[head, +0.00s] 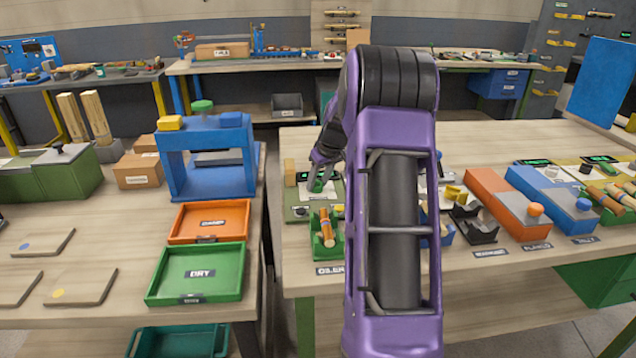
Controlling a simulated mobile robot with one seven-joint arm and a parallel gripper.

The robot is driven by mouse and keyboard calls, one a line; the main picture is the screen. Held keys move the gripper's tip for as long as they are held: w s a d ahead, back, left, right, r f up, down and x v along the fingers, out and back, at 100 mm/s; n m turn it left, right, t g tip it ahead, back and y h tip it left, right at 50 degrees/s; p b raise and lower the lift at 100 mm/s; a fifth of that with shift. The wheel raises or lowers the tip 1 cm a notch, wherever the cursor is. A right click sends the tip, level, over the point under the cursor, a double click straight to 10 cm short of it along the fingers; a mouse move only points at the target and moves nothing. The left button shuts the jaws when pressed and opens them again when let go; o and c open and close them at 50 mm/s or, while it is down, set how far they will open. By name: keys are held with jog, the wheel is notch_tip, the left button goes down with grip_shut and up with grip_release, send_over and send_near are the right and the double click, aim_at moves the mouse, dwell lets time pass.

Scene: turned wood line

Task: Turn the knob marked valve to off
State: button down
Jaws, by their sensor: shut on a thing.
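My gripper (321,178) is at the end of my purple arm, pointing down over a small station at the left part of the right-hand bench. It is shut on a small green knob (318,186), which is partly covered by the fingers. The knob sits on a pale plate (311,195) on this station, with a small dark display with green characters (303,176) behind it. I cannot read the word valve or an off mark at this size, nor which way the knob points.
A green holder (326,250) with orange-brown turned pieces stands in front of the station. My arm hides the bench to its right. Orange (497,205) and blue (545,200) units stand further right. A gap separates the left bench, with its blue frame (208,195).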

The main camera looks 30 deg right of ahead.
jog(key=shift+n, duration=0.5)
jog(key=shift+c, duration=2.1)
grip_release()
jog(key=p+v, duration=0.2)
jog(key=v, duration=1.5)
jog(key=shift+d+r, duration=0.25)
jog(key=shift+d, duration=0.05)
jog(key=shift+w+a, duration=0.1)
